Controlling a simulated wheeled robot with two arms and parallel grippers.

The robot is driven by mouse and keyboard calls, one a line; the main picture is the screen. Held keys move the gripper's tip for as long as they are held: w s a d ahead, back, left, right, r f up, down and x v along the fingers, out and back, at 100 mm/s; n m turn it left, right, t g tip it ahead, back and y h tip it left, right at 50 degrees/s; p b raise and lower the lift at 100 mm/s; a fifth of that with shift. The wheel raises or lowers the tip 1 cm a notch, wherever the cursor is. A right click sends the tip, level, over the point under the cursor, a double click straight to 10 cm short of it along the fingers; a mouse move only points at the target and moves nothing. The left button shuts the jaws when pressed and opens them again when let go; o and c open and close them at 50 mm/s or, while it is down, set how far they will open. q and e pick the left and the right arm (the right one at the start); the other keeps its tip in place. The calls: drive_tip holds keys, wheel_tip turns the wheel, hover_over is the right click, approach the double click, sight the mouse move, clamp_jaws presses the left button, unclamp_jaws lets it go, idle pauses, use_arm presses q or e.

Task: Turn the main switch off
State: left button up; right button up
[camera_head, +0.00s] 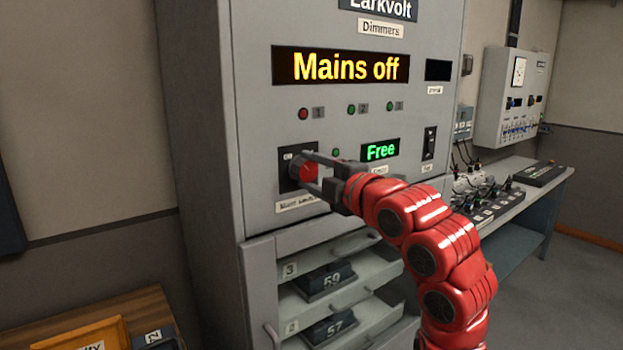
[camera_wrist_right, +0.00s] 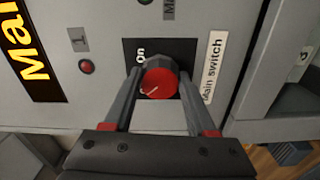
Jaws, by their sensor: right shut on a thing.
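The main switch is a red rotary knob (camera_head: 308,171) on a black plate on the front of the grey dimmer cabinet (camera_head: 260,130). In the right wrist view the knob (camera_wrist_right: 160,80) has a pale pointer line angled toward the plate's lower, partly covered side, away from the "On" mark. A label (camera_wrist_right: 213,68) beside it reads "Main switch". My right gripper (camera_head: 314,172) is shut on the knob, one finger on each side; the fingers also show in the wrist view (camera_wrist_right: 160,88). The display (camera_head: 340,67) above reads "Mains off". My left gripper is not in view.
A green "Free" display (camera_head: 380,150) and a black rocker switch (camera_head: 429,142) are to the right. A bench with faders (camera_head: 495,205) stands further right.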

drive_tip(key=shift+n, duration=0.6)
drive_tip(key=o, duration=1.4)
drive_tip(key=shift+b+v, duration=1.2)
drive_tip(key=shift+v, duration=7.5)
drive_tip(key=shift+w+r, duration=0.1)
